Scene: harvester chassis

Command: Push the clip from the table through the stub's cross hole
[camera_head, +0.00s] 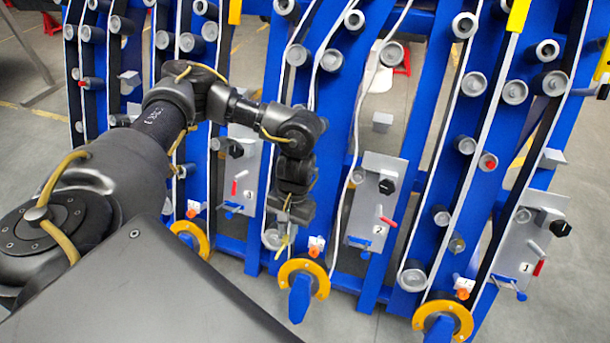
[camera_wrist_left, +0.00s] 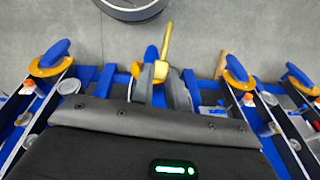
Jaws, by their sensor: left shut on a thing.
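My left gripper (camera_head: 287,225) hangs in front of the blue frame, left of plate 2, with its fingers pointing down. It is shut on a thin yellow piece, which I take for the clip (camera_head: 283,244). In the left wrist view the clip (camera_wrist_left: 166,42) sticks out beyond the grey fingers (camera_wrist_left: 160,78). The blue tip with a yellow-orange ring (camera_head: 302,278) is just below and right of the gripper; the fingers partly cover it in the wrist view. I cannot make out the stub's cross hole or contact with it. No table is distinguishable. My right gripper is out of view.
Numbered grey plates, such as plate 2 (camera_head: 377,200) and plate 1 (camera_head: 524,245), carry red and blue levers. Small orange parts (camera_head: 316,246) and grey rollers (camera_head: 413,279) project nearby. Open grey floor (camera_wrist_left: 230,25) lies beyond the ringed tips.

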